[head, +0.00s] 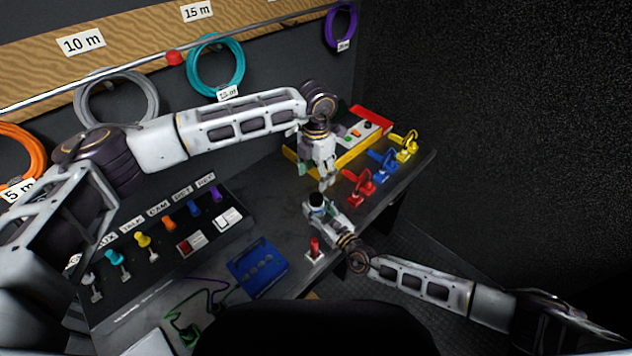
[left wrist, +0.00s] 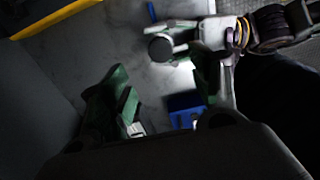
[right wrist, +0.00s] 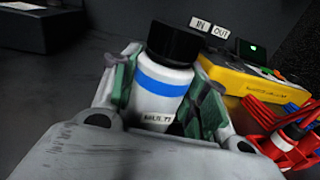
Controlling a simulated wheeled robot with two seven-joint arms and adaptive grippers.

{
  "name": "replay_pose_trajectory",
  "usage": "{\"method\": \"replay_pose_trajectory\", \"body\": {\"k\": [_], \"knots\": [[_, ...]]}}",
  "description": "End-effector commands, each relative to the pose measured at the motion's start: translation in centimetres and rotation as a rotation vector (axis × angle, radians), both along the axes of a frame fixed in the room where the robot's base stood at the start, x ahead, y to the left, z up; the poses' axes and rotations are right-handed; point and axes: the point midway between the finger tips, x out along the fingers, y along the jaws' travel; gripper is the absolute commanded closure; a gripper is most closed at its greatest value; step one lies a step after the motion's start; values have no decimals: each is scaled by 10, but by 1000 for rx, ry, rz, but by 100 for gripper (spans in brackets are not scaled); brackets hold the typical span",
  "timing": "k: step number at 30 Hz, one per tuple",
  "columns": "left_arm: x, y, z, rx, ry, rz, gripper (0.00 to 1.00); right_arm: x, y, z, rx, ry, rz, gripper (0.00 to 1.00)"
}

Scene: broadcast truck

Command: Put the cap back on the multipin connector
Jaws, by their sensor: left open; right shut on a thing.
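My right gripper (head: 318,208) is shut on the multipin connector, a white cylinder with a blue band, a partly legible "MULTI" label and a black top (right wrist: 165,82). It stands roughly upright in the right wrist view. In the left wrist view its round black end (left wrist: 160,48) faces the camera. I cannot tell whether that black end is a separate cap. No pins are visible. My left gripper (head: 325,184) is open and empty, pointing down just above the connector in the head view; its two green-padded fingers are apart in the left wrist view (left wrist: 168,92).
Red (head: 362,188), blue (head: 384,161) and yellow (head: 406,146) clamp-like items line the bench's right side, near a yellow-sided box (head: 350,157). A red-topped piece (head: 314,247), a blue box (head: 258,268) and a panel of coloured plugs (head: 150,246) lie nearer or left.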

Motion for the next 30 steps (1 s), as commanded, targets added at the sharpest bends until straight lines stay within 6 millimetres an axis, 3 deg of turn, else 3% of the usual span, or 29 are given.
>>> {"method": "replay_pose_trajectory", "body": {"k": [6,17,18,23,30], "knots": [[0,0,17,0,0,1,37,0,0,0,-1,1,0,100],[0,0,20,1,1,1,37,0,0,0,-1,1,0,100],[0,0,20,1,1,1,37,0,0,0,-1,1,0,52],[0,0,20,1,1,1,37,0,0,0,0,0,0,31],[0,0,20,1,1,1,37,0,0,0,0,0,0,31]]}}
